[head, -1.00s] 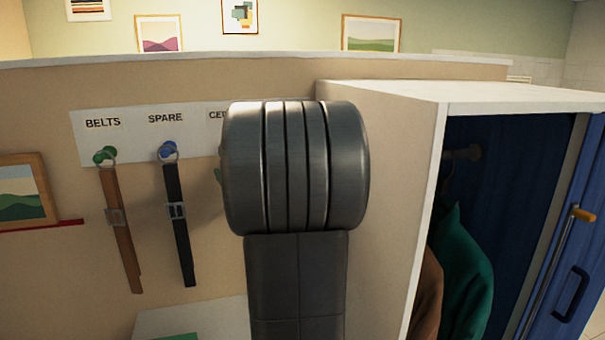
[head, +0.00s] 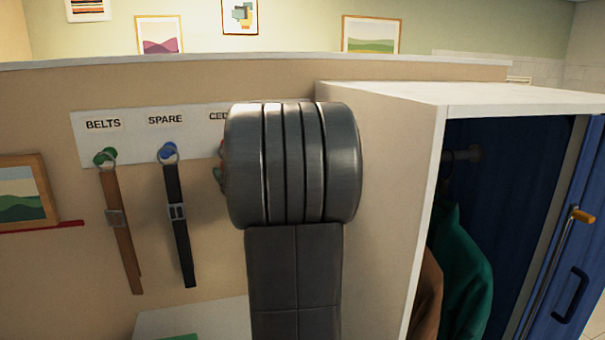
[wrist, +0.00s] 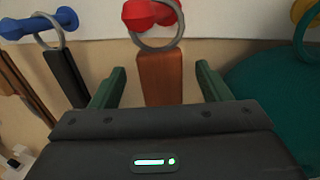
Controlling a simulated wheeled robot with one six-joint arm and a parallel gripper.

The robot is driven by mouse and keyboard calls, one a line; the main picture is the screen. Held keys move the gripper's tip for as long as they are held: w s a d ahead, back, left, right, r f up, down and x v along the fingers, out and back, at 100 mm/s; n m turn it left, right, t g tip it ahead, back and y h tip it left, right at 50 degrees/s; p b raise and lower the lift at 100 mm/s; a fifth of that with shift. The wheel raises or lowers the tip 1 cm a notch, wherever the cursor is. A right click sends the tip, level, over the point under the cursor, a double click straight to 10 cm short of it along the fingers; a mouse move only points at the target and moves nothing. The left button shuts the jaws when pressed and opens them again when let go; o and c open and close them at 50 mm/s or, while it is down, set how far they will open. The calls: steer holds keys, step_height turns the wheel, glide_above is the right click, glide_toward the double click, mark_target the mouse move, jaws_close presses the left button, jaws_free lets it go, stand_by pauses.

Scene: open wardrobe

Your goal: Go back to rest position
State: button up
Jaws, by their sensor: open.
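In the wrist view my gripper (wrist: 160,80) is open, with its two green fingers spread apart. In the head view my arm covers most of that area, and my gripper is hidden there. Only a sliver of the red peg (head: 219,176) shows at the arm's left edge.
Left of my arm, a brown belt (head: 120,230) hangs on a green peg and a black belt (head: 178,225) on a blue peg. A wardrobe (head: 385,190) with hanging clothes (head: 462,275) stands right. A yellow peg (wrist: 302,10) shows at right in the wrist view.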

steer(key=p+x, duration=0.1)
steer(key=x, duration=0.3)
steer(key=shift+w+a+r, duration=0.1)
steer(key=shift+w+a, duration=0.05)
steer(key=shift+w, duration=0.1)
steer(key=s+d+r, duration=0.1)
steer(key=s+d, duration=0.2)
steer(key=s, duration=0.8)
steer(key=shift+r+b, duration=0.35)
steer(key=shift+d, duration=0.1)
